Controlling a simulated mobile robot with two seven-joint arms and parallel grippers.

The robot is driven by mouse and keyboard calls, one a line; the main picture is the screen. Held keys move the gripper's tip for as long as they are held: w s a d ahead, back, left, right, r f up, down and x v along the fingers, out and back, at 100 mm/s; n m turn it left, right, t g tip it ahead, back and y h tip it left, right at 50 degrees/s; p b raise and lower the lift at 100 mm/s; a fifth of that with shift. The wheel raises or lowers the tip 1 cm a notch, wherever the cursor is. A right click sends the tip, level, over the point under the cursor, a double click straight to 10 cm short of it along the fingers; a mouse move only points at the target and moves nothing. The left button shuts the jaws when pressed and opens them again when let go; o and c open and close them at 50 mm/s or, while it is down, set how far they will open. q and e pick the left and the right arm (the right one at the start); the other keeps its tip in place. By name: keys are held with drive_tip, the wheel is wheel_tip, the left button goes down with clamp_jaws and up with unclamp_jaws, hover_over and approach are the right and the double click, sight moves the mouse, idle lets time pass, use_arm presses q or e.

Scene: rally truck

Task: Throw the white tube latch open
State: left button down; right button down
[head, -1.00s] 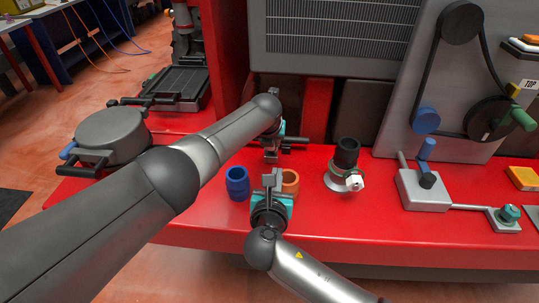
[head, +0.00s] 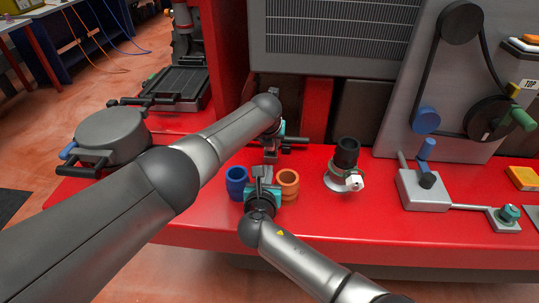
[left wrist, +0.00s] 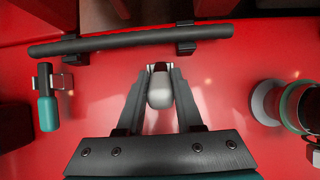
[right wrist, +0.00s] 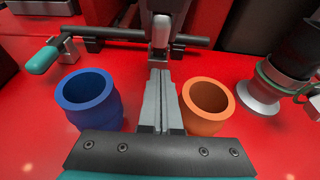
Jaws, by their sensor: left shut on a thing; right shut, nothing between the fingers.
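The white tube latch (left wrist: 160,92) has a short rounded handle beneath a black tube (left wrist: 120,42). In the left wrist view the handle sits between the fingers of my left gripper (left wrist: 160,76), which is shut on it. The white handle also shows at the top of the right wrist view (right wrist: 161,30). In the head view my left gripper (head: 271,150) largely hides the latch. A second latch with a teal handle (left wrist: 47,108) is at the tube's left end. My right gripper (right wrist: 160,78) is shut and empty, low between two cups; it also shows in the head view (head: 263,176).
A blue cup (right wrist: 88,98) and an orange cup (right wrist: 208,105) flank my right gripper closely. A black tube fitting with a white knob (head: 355,183) stands to the right. A grey box with a blue lever (head: 425,150) is farther right. The red surface before it is clear.

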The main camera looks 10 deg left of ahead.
sight(270, 150)
use_arm(q)
drive_tip(key=shift+f, duration=0.1)
use_arm(e)
drive_tip(key=shift+x, duration=0.85)
drive_tip(key=shift+w+r, duration=0.45)
drive_tip(key=shift+w, duration=0.45)
drive_tip(key=shift+w+r, duration=0.45)
drive_tip(key=shift+w, duration=0.45)
use_arm(q)
drive_tip(key=shift+s, duration=0.15)
use_arm(e)
drive_tip(key=shift+w+d+r, duration=0.1)
drive_tip(key=shift+w+r, duration=0.45)
drive_tip(key=shift+r, duration=0.05)
use_arm(q)
drive_tip(key=c, duration=1)
unclamp_jaws()
drive_tip(key=o, duration=0.4)
use_arm(e)
drive_tip(key=shift+f, duration=0.15)
use_arm(q)
drive_tip(key=shift+o, duration=0.2)
